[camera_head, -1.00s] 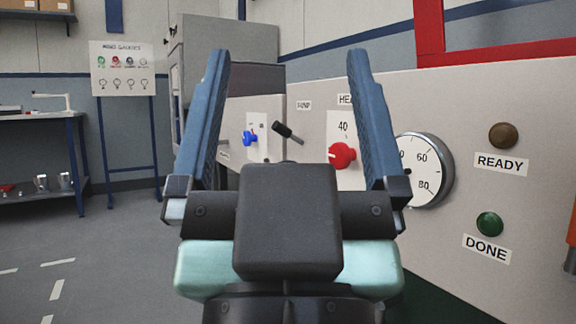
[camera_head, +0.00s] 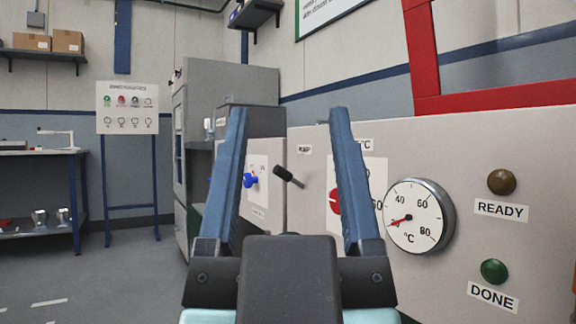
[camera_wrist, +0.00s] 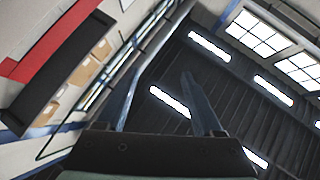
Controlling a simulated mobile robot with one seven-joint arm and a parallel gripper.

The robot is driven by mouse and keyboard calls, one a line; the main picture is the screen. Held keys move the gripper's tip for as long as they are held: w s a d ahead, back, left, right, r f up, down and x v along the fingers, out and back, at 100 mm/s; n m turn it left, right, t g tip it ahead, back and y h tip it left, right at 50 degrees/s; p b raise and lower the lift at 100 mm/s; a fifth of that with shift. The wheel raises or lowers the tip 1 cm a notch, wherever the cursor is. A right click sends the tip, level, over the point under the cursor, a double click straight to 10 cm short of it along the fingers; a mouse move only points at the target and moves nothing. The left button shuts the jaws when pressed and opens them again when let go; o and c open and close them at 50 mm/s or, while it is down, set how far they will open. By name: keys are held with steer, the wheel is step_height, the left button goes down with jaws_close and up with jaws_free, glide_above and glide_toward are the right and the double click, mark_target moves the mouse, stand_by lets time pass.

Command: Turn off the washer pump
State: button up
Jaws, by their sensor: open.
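A black lever (camera_head: 288,176) sticks out of the pale machine panel, near a small label (camera_head: 304,149) that reads as PUMP in the earlier head view. The lever points up and to the left. In the head view my gripper (camera_head: 289,110) is open and empty, its two blue fingers wide apart. The lever appears between the fingers in the picture, beyond my gripper's body; no contact shows. The wrist view shows the open fingers (camera_wrist: 161,70) against the ceiling, without the lever.
A red knob (camera_head: 333,201) is partly hidden behind the right finger. A round temperature gauge (camera_head: 418,216), a brown READY light (camera_head: 501,182) and a green DONE light (camera_head: 494,271) are to the right. A blue knob (camera_head: 250,181) is left of the lever. Floor is clear at left.

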step_height(320, 180, up, 8)
steer(key=p, duration=0.7)
steer(key=c, duration=1)
step_height(320, 180, up, 19)
steer(key=p, duration=1.9)
steer(key=shift+f, duration=0.25)
